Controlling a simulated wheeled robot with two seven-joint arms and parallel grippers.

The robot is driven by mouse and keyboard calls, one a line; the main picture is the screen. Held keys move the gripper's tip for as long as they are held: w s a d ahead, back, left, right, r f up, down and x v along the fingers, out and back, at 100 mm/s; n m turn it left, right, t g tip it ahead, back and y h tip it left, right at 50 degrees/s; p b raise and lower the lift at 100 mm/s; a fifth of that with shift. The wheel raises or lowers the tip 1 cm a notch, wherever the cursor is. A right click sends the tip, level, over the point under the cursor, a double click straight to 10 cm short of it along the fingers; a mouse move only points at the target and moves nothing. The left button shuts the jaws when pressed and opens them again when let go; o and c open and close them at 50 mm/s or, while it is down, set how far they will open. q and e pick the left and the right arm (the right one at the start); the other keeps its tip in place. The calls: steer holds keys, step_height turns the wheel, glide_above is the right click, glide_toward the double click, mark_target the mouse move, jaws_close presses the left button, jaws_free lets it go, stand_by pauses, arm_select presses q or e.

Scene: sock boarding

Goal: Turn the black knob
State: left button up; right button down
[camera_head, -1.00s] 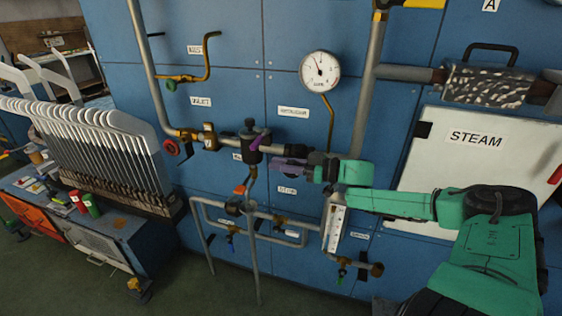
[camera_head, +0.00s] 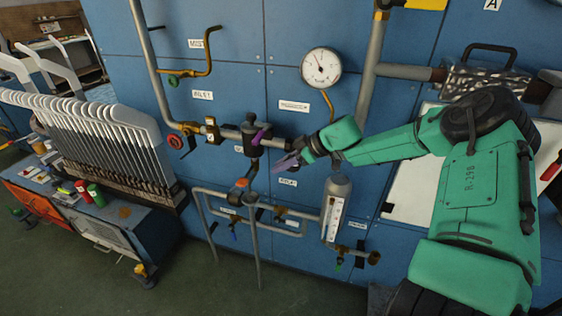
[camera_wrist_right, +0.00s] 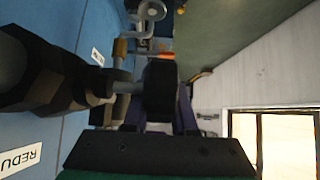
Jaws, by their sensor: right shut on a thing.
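My right gripper (camera_head: 284,163) reaches in from the right, its purple fingers beside the dark regulator (camera_head: 250,137) on the pipe. In the right wrist view, the round black knob (camera_wrist_right: 160,92) is between the purple fingers (camera_wrist_right: 160,118), and the gripper is shut on it. The larger dark regulator body (camera_wrist_right: 42,78) shows close on the left there. In the head view I cannot pick out the knob clearly at the gripper. A small purple piece (camera_head: 261,136) shows on the regulator's right side. My left gripper is not in view.
A white-faced gauge (camera_head: 321,67) is mounted above the gripper. A red wheel (camera_head: 175,141) is on the pipe to the left. A sight tube (camera_head: 335,212) and thin pipes (camera_head: 256,240) are below. A cart (camera_head: 120,235) with a rack of metal forms (camera_head: 95,140) stands left.

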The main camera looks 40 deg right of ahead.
steer(key=shift+f, duration=0.1)
stand_by(0.4)
steer(key=c, duration=0.7)
jaws_free()
steer(key=p+v, duration=0.1)
steer(key=v, duration=1.3)
steer(key=shift+s+r, duration=0.2)
steer(key=shift+r, duration=0.15)
